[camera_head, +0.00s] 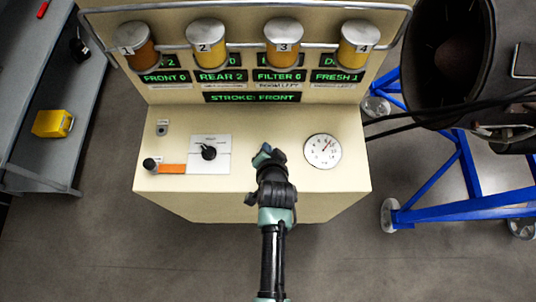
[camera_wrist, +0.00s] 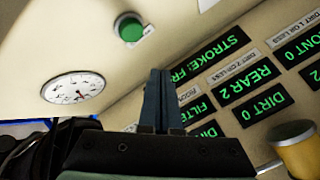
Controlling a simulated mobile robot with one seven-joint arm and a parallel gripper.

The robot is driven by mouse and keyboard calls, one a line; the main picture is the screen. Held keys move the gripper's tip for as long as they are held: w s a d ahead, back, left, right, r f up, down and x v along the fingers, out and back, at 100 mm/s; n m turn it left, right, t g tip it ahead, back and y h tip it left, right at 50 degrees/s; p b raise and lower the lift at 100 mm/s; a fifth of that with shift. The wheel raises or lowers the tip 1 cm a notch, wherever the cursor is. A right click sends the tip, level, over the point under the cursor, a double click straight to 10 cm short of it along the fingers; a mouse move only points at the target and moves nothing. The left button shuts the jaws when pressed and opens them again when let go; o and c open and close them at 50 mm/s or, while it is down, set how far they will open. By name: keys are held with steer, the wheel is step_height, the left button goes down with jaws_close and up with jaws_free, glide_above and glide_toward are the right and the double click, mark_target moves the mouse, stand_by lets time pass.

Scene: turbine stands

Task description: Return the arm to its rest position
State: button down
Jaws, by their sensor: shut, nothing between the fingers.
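My arm (camera_head: 272,235) reaches up from the bottom centre of the head view over the front of a cream console. My gripper (camera_head: 264,155) is above the console's sloped top, between a rotary knob and a round gauge. In the wrist view my gripper (camera_wrist: 160,75) has its two dark fingers together, with nothing between them. The fingers cover part of the green-lit display labels behind them. Whether the fingertips touch the console cannot be told.
The console (camera_head: 250,207) carries a black knob (camera_head: 208,152), a gauge (camera_head: 323,151) and a green button (camera_wrist: 130,28). A blue stand (camera_head: 465,208) is at right, a grey shelf (camera_head: 45,100) at left.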

stand_by(0.5)
steer(key=w+r+n+t+b, duration=0.1)
steer(key=w+r+t, duration=0.25)
steer(key=r, duration=0.85)
steer(key=w+r+n+t+b, duration=0.15)
steer(key=w+r, duration=0.35)
steer(key=r, duration=0.8)
steer(key=w+r+n+t+b, duration=0.15)
steer(key=w+r+t, duration=0.25)
steer(key=r, duration=0.8)
steer(key=s+r+n+t, duration=0.1)
steer(key=s+r+t, duration=0.2)
steer(key=s+r, duration=0.3)
steer(key=s+r+n+t+b, duration=0.1)
steer(key=s+r+t, duration=0.2)
steer(key=r, duration=1.1)
steer(key=s+r+n+t+h, duration=0.1)
steer(key=s+r+t, duration=0.2)
steer(key=s+r, duration=0.6)
step_height(320, 180, up, 2)
steer(key=shift+s+n+b, duration=0.3)
steer(key=shift+n, duration=0.1)
steer(key=shift+d, duration=0.1)
